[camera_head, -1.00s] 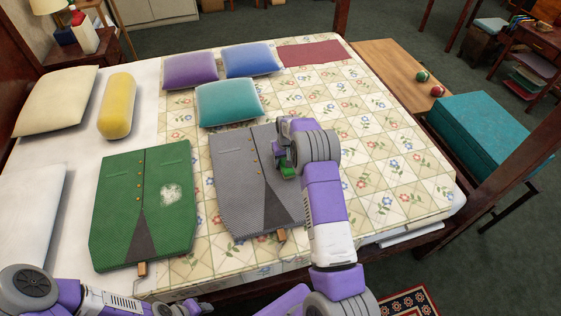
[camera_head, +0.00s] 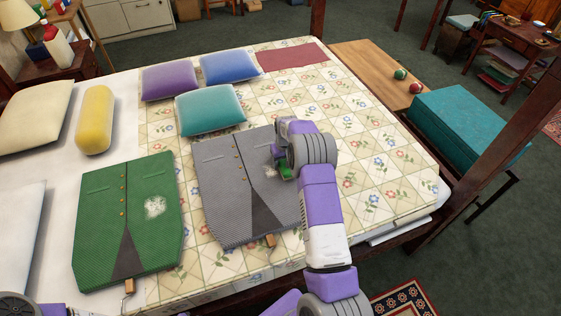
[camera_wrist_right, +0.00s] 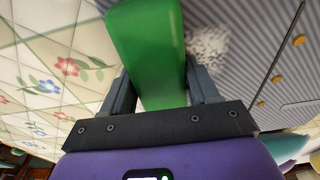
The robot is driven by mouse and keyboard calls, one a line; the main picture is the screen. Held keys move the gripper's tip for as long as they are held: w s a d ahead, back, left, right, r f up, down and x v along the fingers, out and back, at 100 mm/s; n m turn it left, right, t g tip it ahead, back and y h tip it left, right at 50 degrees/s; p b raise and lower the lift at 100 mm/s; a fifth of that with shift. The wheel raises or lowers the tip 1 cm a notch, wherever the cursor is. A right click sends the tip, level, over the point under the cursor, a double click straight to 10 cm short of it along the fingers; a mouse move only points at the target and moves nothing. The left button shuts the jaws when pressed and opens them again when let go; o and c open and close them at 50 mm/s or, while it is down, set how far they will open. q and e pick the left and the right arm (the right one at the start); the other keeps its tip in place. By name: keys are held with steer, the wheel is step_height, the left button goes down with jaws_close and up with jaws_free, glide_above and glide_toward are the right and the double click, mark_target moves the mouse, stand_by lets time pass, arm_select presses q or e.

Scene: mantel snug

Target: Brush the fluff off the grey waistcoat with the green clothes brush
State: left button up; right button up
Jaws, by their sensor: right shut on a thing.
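The grey waistcoat (camera_head: 225,190) lies flat on the bed, buttons up. My right gripper (camera_head: 284,163) is over its upper right part, shut on the green clothes brush (camera_head: 286,171). In the right wrist view the brush (camera_wrist_right: 147,45) sits between the two dark fingers. A pale speckled patch of fluff (camera_wrist_right: 207,45) shows on the grey striped cloth just beside the brush. Whether the bristles touch the cloth is hidden. In the head view the arm and gripper cover part of the waistcoat's right side. My left gripper is out of view.
A green waistcoat (camera_head: 105,235) with its own white fluff patch (camera_head: 155,207) lies to the left. Purple (camera_head: 170,82), blue (camera_head: 228,67) and teal (camera_head: 210,110) cushions lie behind. The patterned quilt (camera_head: 385,170) is clear to the right. A teal box (camera_head: 460,120) stands beyond the bed.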

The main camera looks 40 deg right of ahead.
mark_target(266, 171)
steer(key=shift+w+a, duration=0.3)
steer(key=shift+a, duration=0.55)
steer(key=shift+w+a, duration=0.25)
steer(key=shift+a, duration=0.6)
steer(key=shift+w+a+f, duration=0.1)
steer(key=shift+w+a, duration=0.25)
steer(key=shift+a, duration=0.8)
steer(key=shift+w+a+r, duration=0.1)
steer(key=shift+w+a, duration=0.25)
steer(key=shift+a, duration=0.85)
steer(key=shift+w+a+f, duration=0.1)
steer(key=shift+w+a, duration=0.25)
steer(key=shift+a, duration=0.8)
steer(key=shift+s+d, duration=0.3)
steer(key=shift+d, duration=0.65)
steer(key=shift+s+d, duration=0.25)
steer(key=shift+d, duration=0.65)
steer(key=shift+s+d+b, duration=0.1)
steer(key=shift+s+d, duration=0.25)
steer(key=shift+d, duration=0.75)
steer(key=shift+s+d+b, duration=0.15)
steer(key=shift+s+d, duration=0.25)
steer(key=shift+d, duration=0.75)
steer(key=shift+s+d+b, duration=0.1)
steer(key=shift+s+d, duration=0.25)
steer(key=shift+d, duration=0.75)
steer(key=shift+w+r+p, duration=0.1)
steer(key=shift+r+p, duration=1.8)
steer(key=shift+r, duration=1.15)
steer(key=shift+r, duration=0.1)
